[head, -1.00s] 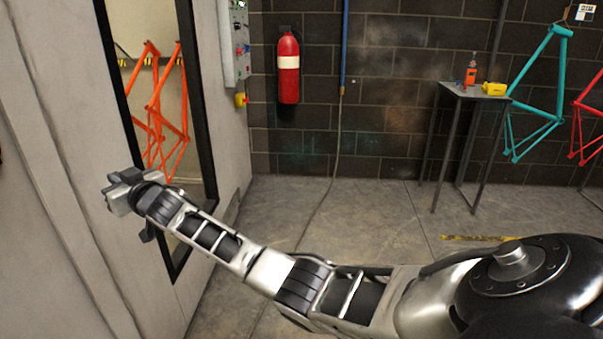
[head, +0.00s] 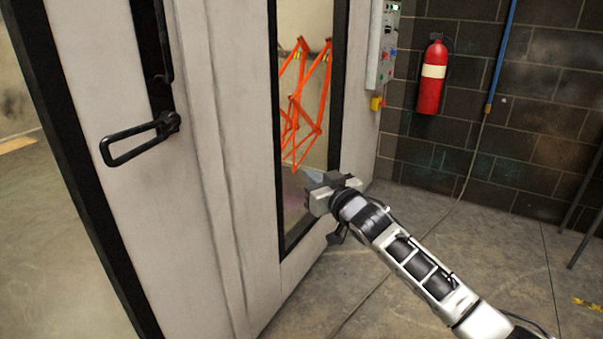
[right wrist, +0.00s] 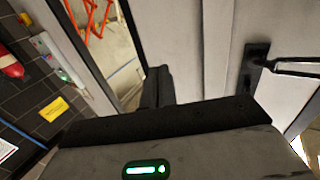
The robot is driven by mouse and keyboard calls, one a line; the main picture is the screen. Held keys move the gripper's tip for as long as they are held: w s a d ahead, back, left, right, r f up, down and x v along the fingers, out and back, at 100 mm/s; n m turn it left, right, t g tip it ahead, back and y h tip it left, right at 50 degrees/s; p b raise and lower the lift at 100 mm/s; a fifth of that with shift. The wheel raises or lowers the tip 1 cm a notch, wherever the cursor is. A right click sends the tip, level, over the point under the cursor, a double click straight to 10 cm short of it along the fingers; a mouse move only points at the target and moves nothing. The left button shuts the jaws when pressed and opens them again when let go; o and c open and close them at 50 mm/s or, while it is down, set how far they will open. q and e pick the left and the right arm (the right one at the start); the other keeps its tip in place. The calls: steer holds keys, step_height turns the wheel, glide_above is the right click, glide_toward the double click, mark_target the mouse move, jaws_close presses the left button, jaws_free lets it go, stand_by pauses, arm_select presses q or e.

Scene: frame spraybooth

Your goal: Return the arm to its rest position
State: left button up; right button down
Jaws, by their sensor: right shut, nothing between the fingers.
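My right arm (head: 425,275) reaches in from the lower right in the head view. Its gripper (head: 318,186) is shut and empty, in front of the narrow window of the pale booth wall. In the right wrist view the dark fingers (right wrist: 158,86) are together, with nothing between them. My left gripper is not in view.
A pale door (head: 120,90) with a black lever handle (head: 140,142) is at left; the handle also shows in the right wrist view (right wrist: 290,67). A control box (head: 383,45) and fire extinguisher (head: 431,80) hang at right. Floor is clear below them.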

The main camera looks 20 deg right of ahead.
steer(key=s+a+f+g, duration=0.2)
steer(key=s+a+f, duration=0.2)
steer(key=s+f, duration=0.45)
steer(key=s+a+f+g, duration=0.2)
steer(key=s+a+f, duration=0.2)
steer(key=s+f, duration=0.45)
steer(key=s+a+f+g, duration=0.1)
steer(key=s+a+f, duration=0.1)
steer(key=s+f, duration=0.3)
steer(key=s+a+f+n+g, duration=0.1)
steer(key=s+f, duration=0.4)
steer(key=s, duration=0.7)
steer(key=shift+s+a+g, duration=0.2)
steer(key=shift+a+g, duration=0.25)
steer(key=shift+g, duration=0.35)
